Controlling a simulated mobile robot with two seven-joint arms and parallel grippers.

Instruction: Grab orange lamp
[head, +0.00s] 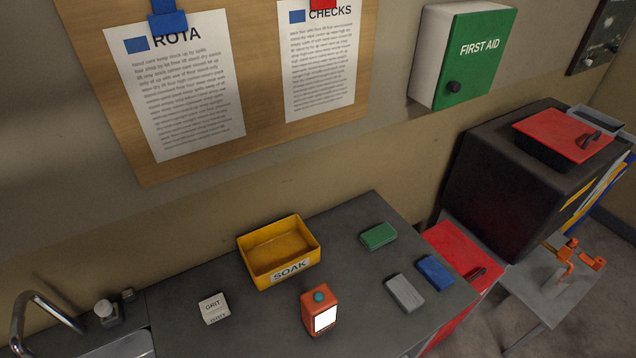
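The orange lamp (307,314) stands upright near the front of the dark grey worktop (372,322). It is a small orange box with a bright white panel on its front and a teal knob on top. It stands in front of the yellow SOAK tray, apart from it. Nothing touches the lamp. Neither of my grippers shows in the head view.
The yellow SOAK tray (300,270) looks empty. A white GRIT box (213,308) is left of the lamp. Green (379,236), grey (404,292) and blue (435,272) blocks lie to the right. A tap (40,302) and sink are at far left.

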